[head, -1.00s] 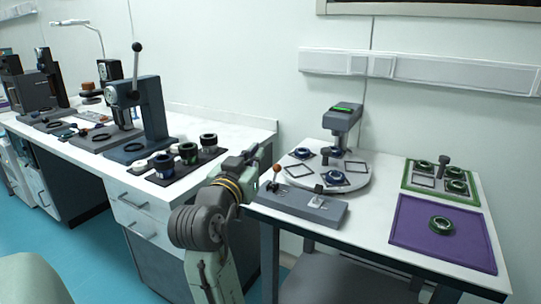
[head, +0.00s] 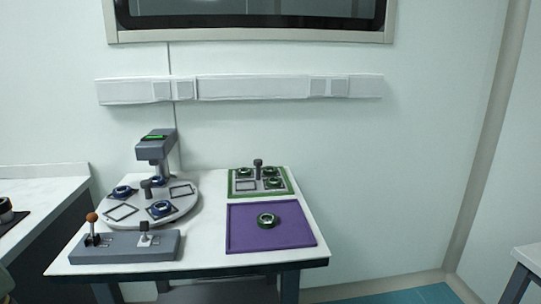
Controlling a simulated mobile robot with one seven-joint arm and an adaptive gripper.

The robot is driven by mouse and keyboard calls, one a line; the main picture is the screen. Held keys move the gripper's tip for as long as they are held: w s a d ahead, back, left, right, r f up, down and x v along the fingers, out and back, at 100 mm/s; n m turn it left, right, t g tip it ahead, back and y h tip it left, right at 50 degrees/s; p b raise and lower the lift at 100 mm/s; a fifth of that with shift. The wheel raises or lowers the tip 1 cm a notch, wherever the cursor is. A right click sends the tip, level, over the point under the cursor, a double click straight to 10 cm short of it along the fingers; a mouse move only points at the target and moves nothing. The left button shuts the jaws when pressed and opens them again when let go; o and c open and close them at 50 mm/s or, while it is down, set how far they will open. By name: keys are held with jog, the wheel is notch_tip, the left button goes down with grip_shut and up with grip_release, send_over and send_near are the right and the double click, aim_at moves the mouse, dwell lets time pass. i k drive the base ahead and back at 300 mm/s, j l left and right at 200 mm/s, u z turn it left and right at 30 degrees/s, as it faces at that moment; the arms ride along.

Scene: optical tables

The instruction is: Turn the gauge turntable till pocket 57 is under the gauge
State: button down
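The gauge turntable (head: 185,206) is a pale round disc at the left of the white table in the head view. Several square pockets lie around its knob (head: 146,188); some hold blue-ringed parts, such as the one at the front (head: 160,209), and others are empty frames. Pocket numbers are too small to read. The grey gauge (head: 155,150), with a green display, stands behind the disc, and a blue-ringed part (head: 158,181) lies beneath its head. A grey control box (head: 125,247) in front carries an orange-knobbed lever (head: 92,220) and a dark-topped lever (head: 144,226). My gripper is out of view.
A green-edged tray (head: 234,190) with several green-ringed parts and a dark knob stands at the back right. A purple mat (head: 295,237) with one green-ringed part (head: 267,220) lies in front of it. Another bench (head: 35,180) stands left; open floor (head: 400,294) shows right.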

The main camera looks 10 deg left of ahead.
aim_at(126, 214)
jog(key=i+j, duration=0.1)
jog(key=i, duration=0.4)
jog(key=i+u, duration=0.1)
jog(key=u, duration=2)
jog(key=i+l, duration=0.8)
